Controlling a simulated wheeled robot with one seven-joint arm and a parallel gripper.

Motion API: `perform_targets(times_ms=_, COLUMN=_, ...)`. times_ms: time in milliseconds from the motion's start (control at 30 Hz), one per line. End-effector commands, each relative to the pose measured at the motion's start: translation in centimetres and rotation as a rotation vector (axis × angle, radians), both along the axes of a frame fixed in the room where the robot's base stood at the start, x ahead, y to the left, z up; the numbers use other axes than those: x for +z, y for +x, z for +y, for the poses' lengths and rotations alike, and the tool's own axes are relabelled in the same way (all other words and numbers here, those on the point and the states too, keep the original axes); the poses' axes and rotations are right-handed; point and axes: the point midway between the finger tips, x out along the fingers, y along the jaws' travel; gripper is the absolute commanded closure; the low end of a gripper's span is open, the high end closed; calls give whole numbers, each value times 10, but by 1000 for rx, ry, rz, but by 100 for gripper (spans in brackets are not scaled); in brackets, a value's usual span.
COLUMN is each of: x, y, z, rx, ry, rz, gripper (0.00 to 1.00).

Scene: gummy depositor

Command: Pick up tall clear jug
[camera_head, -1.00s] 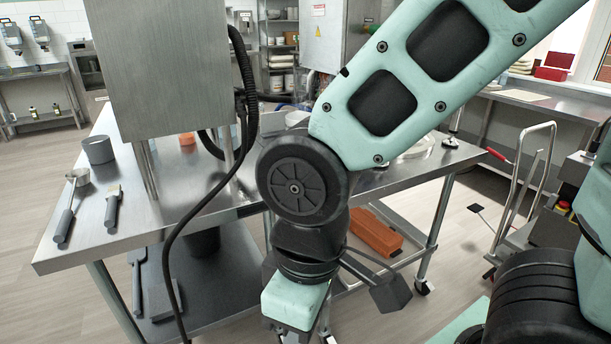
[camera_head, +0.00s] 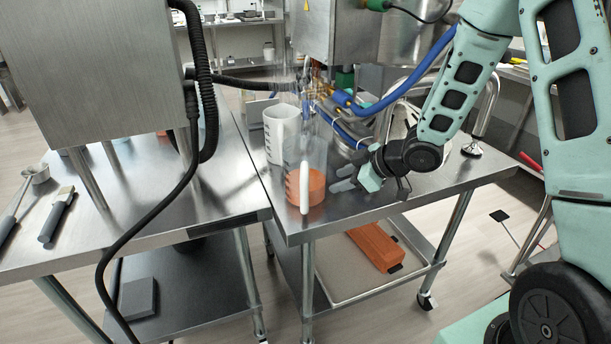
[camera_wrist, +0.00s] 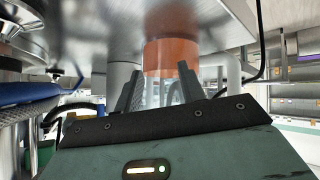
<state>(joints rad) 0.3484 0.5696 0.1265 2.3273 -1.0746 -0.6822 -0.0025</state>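The tall clear jug (camera_head: 318,165) stands upright near the front left corner of the right steel table in the head view. It holds orange material at its bottom and has a white handle on its front side. My gripper (camera_head: 338,179) is just to the right of the jug, low beside its orange part, with its fingers pointing left at it. In the wrist view the jug's orange part (camera_wrist: 171,57) shows beyond and between the two spread dark fingers (camera_wrist: 160,92). The picture there looks upside down. The gripper appears open and empty; whether a finger touches the jug cannot be told.
A white jug (camera_head: 275,130) stands behind the clear jug. Blue hoses and metal machine parts (camera_head: 345,118) crowd the space behind my gripper. A black cable (camera_head: 150,215) hangs at the left. An orange block (camera_head: 376,245) lies on the lower shelf.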

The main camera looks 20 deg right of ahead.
Motion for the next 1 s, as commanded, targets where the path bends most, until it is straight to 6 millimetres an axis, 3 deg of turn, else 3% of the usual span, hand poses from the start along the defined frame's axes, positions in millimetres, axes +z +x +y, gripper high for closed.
perform_targets(times_ms=33, x=-9, y=-3, z=-13, rx=36, ry=61, rz=-24, gripper=60)
perform_targets(times_ms=167, x=-19, y=-26, z=-31, rx=182, ry=271, rz=-114, gripper=60)
perform_targets(times_ms=400, x=-13, y=-84, z=-46, rx=370, ry=612, rz=-218, gripper=60)
perform_targets(times_ms=533, x=-9, y=-96, z=-47, rx=407, ry=686, rz=-238, gripper=60)
perform_targets(times_ms=667, x=-6, y=-92, z=-30, rx=418, ry=700, rz=-239, gripper=60)
perform_targets(times_ms=1000, x=-6, y=-65, z=35, rx=417, ry=698, rz=-238, gripper=60)
